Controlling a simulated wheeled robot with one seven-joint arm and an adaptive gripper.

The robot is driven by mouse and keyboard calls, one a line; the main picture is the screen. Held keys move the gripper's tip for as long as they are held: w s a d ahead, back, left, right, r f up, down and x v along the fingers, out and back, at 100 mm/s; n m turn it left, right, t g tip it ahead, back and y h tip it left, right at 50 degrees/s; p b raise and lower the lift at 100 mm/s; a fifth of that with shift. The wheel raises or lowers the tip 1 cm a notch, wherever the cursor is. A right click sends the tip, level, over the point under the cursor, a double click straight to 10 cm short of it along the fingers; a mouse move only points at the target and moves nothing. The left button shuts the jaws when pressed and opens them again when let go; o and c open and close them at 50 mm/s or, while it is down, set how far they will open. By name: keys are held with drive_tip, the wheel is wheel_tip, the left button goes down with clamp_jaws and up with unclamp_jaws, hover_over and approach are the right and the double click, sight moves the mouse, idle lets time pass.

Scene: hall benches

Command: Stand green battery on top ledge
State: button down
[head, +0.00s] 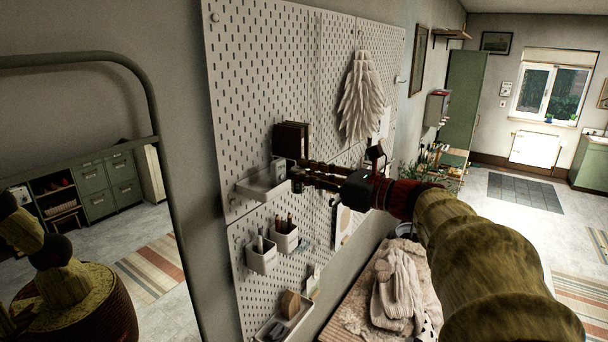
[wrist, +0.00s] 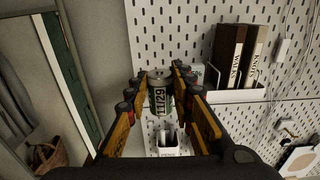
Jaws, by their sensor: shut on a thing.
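My gripper (wrist: 157,82) is shut on the battery (wrist: 158,98), with a finger on either side. The battery is an upright cylinder with a grey metal top and a pale label reading 11/29; little green shows on it. The ledge also shows in the wrist view (wrist: 236,97), right of the battery.
Dark and brown binders (head: 291,138) stand at the ledge's back. Below hang white cups (head: 261,257) with pens and a lower tray (head: 284,322). A feathery white duster (head: 361,98) hangs at upper right. The ledge's left part looks bare. A bench with gloves (head: 398,285) is below.

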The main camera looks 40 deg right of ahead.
drive_tip(key=shift+x, duration=8)
drive_tip(key=shift+f+b, duration=1.6)
drive_tip(key=shift+f, duration=0.35)
drive_tip(key=c, duration=1.5)
unclamp_jaws()
drive_tip(key=shift+o, duration=0.2)
drive_tip(key=shift+s, duration=0.1)
